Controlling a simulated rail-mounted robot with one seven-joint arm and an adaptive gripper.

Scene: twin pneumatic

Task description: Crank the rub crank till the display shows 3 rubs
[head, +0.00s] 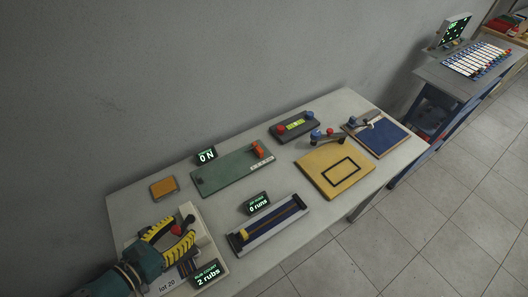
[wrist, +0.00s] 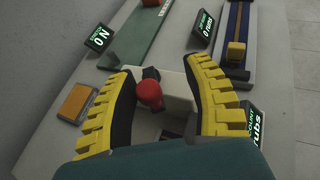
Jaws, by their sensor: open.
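The rub crank's red knob (wrist: 150,94) stands between my two yellow fingers in the wrist view, nearer the left finger. A dark part lies just beyond the knob, over the pale base. The red knob also shows in the head view (head: 177,230). My gripper (head: 182,229) is open around the knob, and it also shows in the wrist view (wrist: 166,68). I cannot tell whether a finger touches the knob. The rub counter display (head: 207,274) reads "2 rubs"; it is partly cut off behind the right finger in the wrist view (wrist: 255,124). My fingers and wrist hide part of the crank unit.
An orange pad (head: 163,187) lies behind my gripper. A green board (head: 222,173) with an ON display (head: 206,155) is further back. A slide track (head: 275,226) with a "0 runs" display (head: 257,203) lies to the right. Yellow (head: 318,181) and blue (head: 385,138) boards are beyond.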

